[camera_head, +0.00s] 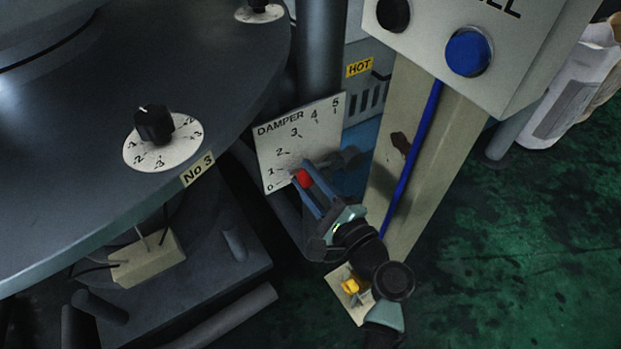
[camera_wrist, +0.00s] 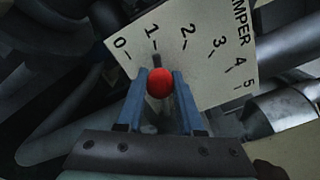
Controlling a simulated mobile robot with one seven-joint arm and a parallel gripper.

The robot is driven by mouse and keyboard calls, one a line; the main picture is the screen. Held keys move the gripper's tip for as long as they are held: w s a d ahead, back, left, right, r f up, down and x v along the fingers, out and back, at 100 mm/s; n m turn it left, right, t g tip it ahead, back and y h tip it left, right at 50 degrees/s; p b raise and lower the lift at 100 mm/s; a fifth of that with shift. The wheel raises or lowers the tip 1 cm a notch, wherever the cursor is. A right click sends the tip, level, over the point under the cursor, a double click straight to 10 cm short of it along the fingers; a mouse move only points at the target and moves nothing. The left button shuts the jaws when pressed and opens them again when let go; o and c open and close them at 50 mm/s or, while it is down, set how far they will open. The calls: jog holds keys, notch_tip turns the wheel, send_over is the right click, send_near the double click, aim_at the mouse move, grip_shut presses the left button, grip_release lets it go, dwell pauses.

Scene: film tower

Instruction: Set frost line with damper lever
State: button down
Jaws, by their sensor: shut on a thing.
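The damper scale plate (camera_head: 301,137) is a white board marked DAMPER with numbers 0 to 5, beside a dark upright pipe. The lever's red knob (camera_head: 304,178) sits in front of the plate's lower part, near the 1 mark. My gripper (camera_head: 305,180) is shut on the red knob. In the wrist view the knob (camera_wrist: 160,83) is between the two blue fingers of my gripper (camera_wrist: 160,88), and a short dark pointer shows just beyond it, close to the 1 mark on the plate (camera_wrist: 205,50). The rest of the lever is mostly hidden. No frost line is visible.
A round dark deck (camera_head: 70,180) with a black dial knob (camera_head: 154,124) marked No 3 fills the left. A pale pedestal with a blue button (camera_head: 468,51) stands close right of my arm. Green floor (camera_head: 520,240) lies open at right.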

jog(key=c, duration=0.5)
grip_release()
jog(key=shift+c, duration=0.2)
jog(key=p+v, duration=0.2)
jog(key=v, duration=1.1)
